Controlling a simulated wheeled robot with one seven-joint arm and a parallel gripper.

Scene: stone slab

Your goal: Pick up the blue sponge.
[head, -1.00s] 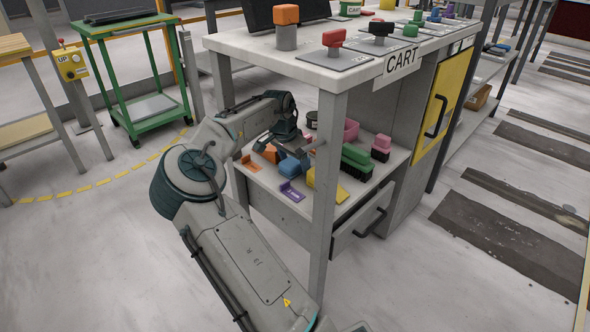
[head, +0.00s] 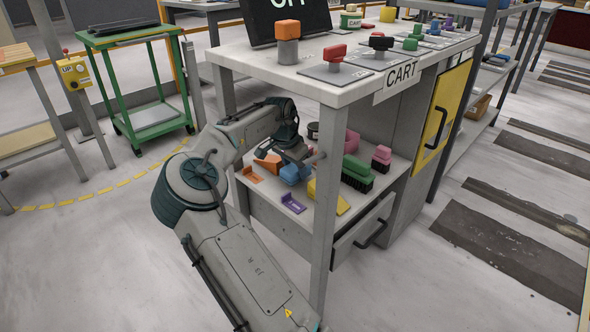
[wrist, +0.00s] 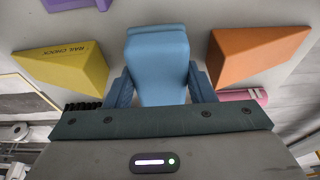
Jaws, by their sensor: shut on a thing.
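The blue sponge (wrist: 158,68) is a light blue block in the middle of the wrist view, between my gripper's two fingers (wrist: 158,90). My gripper is shut on it, with a finger against each side. In the head view the blue sponge (head: 291,174) shows on the cart's lower shelf, below my wrist, which hides part of it. Whether it touches the shelf I cannot tell.
An orange wedge (wrist: 256,54) and a yellow wedge (wrist: 65,67) lie on either side of the sponge. A purple piece (head: 293,203) lies in front. Green (head: 356,167) and pink (head: 381,154) brushes stand to the right. The cart's top (head: 340,88) and front post (head: 326,205) are close to my arm.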

